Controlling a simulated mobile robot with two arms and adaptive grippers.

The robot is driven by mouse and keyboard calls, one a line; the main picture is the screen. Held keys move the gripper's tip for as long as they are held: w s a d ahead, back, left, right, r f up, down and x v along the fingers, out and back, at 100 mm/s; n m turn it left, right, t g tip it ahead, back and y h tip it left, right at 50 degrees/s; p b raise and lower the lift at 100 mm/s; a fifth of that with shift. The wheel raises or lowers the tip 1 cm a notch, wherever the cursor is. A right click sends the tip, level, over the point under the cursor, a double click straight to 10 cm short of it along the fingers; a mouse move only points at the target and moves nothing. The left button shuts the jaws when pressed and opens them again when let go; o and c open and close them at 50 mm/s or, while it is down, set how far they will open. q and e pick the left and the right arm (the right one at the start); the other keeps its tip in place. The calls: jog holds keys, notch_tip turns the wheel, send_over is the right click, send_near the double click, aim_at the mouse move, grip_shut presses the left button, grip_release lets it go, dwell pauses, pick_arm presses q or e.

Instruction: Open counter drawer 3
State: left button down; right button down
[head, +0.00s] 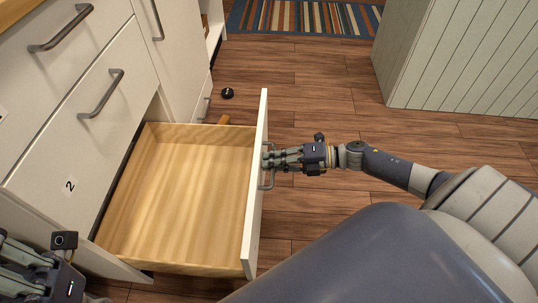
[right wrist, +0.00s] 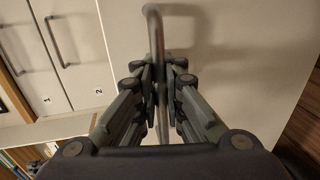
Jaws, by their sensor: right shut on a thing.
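Counter drawer 3 (head: 190,195), below the front labelled 2, is pulled far out of the white cabinet. Its pale wooden inside is empty. Its white front panel shows in the right wrist view (right wrist: 240,70). My right gripper (head: 268,159) is shut on the drawer's grey bar handle (head: 266,183), on the outer side of the front. In the right wrist view the handle (right wrist: 154,30) runs between the two fingers. My left gripper (head: 12,262) is partly in view at the lower left, near the cabinet; its fingertips are cut off by the picture edge.
The closed drawer labelled 2 (head: 118,125) is above the open one. A small black round object (head: 227,93) and a partly hidden orange-brown object (head: 224,119) are on the wooden floor beyond the drawer. A striped rug (head: 305,17) and a white panelled block (head: 465,60) are farther off. Floor between is clear.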

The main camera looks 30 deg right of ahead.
jog(key=shift+r, duration=0.1)
jog(key=c, duration=2)
grip_release()
jog(key=shift+d, duration=0.1)
jog(key=v, duration=1.1)
jog(key=shift+s+d, duration=0.25)
jog(key=shift+d, duration=0.05)
